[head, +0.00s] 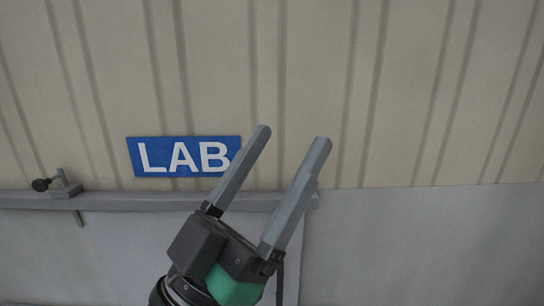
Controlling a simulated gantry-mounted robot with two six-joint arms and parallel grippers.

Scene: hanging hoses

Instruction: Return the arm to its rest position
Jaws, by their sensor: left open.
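My left gripper (293,135) shows in the head view, rising from the bottom centre with its two long grey fingers pointing up and slightly right. The fingers are apart with nothing between them. The left finger overlaps the right edge of a blue sign in the picture. My right gripper is not in the frame. No hoses show in this view.
Behind the gripper is a beige ribbed wall with a blue LAB sign (150,169). A grey rail (130,201) runs along the wall's lower edge. A small clamp with a dark knob (66,188) sits on the rail at left. Smooth grey surface lies below.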

